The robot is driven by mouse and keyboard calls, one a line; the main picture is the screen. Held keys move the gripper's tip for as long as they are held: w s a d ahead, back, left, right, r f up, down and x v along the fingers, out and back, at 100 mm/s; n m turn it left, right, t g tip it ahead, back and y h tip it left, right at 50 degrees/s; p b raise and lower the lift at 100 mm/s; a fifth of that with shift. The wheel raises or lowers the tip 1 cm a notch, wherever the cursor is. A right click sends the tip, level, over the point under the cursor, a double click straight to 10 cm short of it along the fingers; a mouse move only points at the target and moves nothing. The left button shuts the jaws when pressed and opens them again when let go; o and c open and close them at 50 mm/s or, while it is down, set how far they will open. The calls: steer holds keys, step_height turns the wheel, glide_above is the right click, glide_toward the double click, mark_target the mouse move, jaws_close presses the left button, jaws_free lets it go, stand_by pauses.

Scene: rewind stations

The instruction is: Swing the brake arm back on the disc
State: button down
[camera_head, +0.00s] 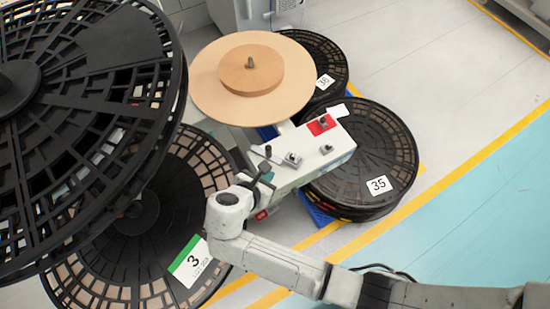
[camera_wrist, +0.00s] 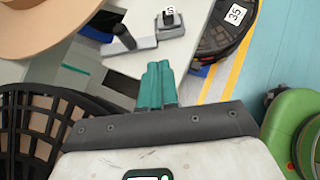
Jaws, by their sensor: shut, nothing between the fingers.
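The tan disc (camera_head: 210,82) with a smaller hub on top sits at the upper middle of the head view. Its edge also shows in the wrist view (camera_wrist: 40,28). A white machine housing (camera_head: 303,150) stands just below it. A dark upright lever with a flat grey foot, possibly the brake arm (camera_wrist: 124,40), is on the housing, beside a grey block with a knob (camera_wrist: 168,22). I cannot tell whether it touches the disc. My gripper (camera_wrist: 158,66) is shut and empty, its teal fingertips a little short of the lever. In the head view, my gripper (camera_head: 264,169) is at the housing's near left edge.
Large black reels (camera_head: 130,215) crowd the left; one carries a green label with 3. A red plate with a knob (camera_head: 321,125) is on the housing. Floor at right is clear.

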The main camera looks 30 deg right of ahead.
mark_target(284, 162)
steer(key=shift+w+f, duration=0.1)
steer(key=x, duration=1)
steer(key=shift+d, duration=0.1)
stand_by(0.5)
